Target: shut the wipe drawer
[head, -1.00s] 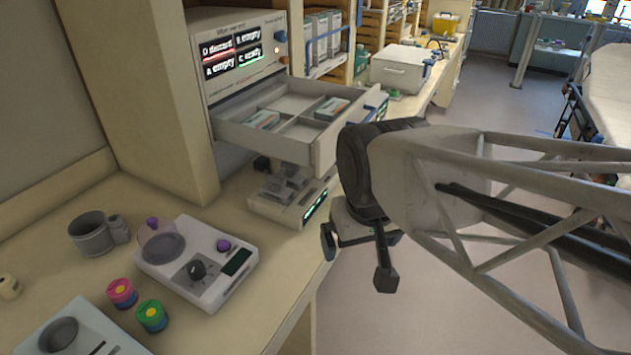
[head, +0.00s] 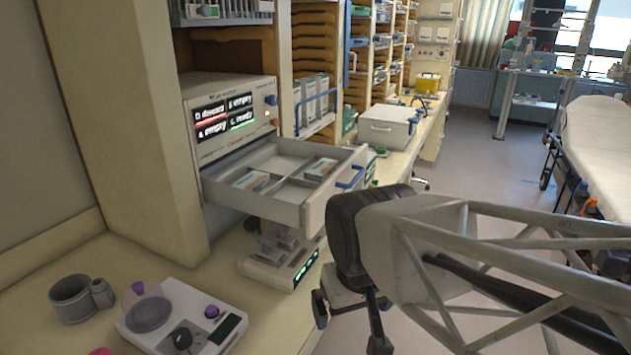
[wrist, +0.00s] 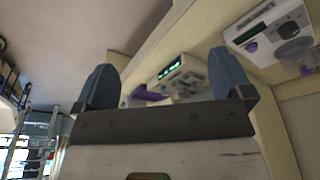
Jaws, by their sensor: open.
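The wipe drawer (head: 255,213) is pulled well out of the white cabinet unit (head: 232,92). It holds a few small packets in divided compartments, and a blue handle (head: 351,177) is on its front. My gripper (head: 345,322) is below and in front of the drawer front, partly hidden by my own wrist. In the wrist view its two blue-grey fingertips (wrist: 164,85) stand wide apart with nothing between them. The gripper looks apart from the drawer, though my wrist overlaps the drawer's near corner in the head view.
Under the drawer sits a small device with a green display (head: 278,262). A scale-like device (head: 185,318) and a grey mug (head: 78,298) stand on the counter at lower left. A white box (head: 388,128) is further back. Floor right of the counter is clear up to a stretcher (head: 600,150).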

